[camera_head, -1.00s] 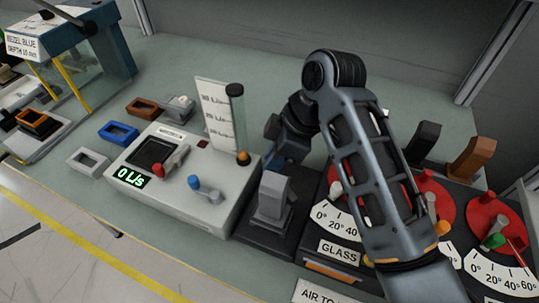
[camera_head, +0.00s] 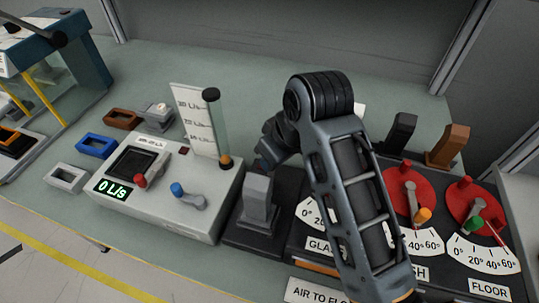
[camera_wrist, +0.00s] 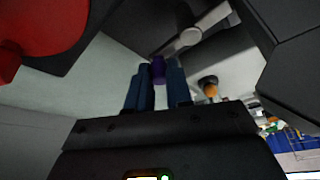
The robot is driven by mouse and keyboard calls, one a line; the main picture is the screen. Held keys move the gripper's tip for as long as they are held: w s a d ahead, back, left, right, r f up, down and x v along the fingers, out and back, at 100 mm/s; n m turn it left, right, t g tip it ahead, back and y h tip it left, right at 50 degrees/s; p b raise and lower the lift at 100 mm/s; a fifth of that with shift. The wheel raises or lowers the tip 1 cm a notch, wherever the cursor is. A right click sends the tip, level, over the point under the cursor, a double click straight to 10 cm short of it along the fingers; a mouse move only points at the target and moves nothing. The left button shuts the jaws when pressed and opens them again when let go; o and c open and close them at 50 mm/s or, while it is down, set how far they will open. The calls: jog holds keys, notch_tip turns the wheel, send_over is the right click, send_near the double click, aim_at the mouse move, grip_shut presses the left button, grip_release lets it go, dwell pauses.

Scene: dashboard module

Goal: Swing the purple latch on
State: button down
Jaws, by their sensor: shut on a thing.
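The purple latch shows in the wrist view as a small purple end piece (camera_wrist: 158,72) at the upper middle. My gripper (camera_wrist: 157,66) has its two blue fingers closed on either side of this purple piece. A grey lever arm (camera_wrist: 190,36) lies just beyond the fingertips and runs up to the right; I cannot tell how it joins the purple piece.
The flow unit (camera_head: 165,205) with red and blue levers stands left of my arm, its display reading 0 L/s. A dark grey block (camera_head: 258,198) stands beside it. Red dials (camera_head: 470,200) with white scales lie to the right. A clear tube (camera_head: 219,130) rises nearby.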

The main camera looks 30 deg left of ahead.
jog(key=shift+d+m, duration=0.15)
jog(key=shift+m, duration=0.25)
jog(key=shift+w, duration=0.1)
jog(key=c, duration=1)
grip_release()
jog(key=b+v, duration=0.1)
jog(key=v, duration=0.7)
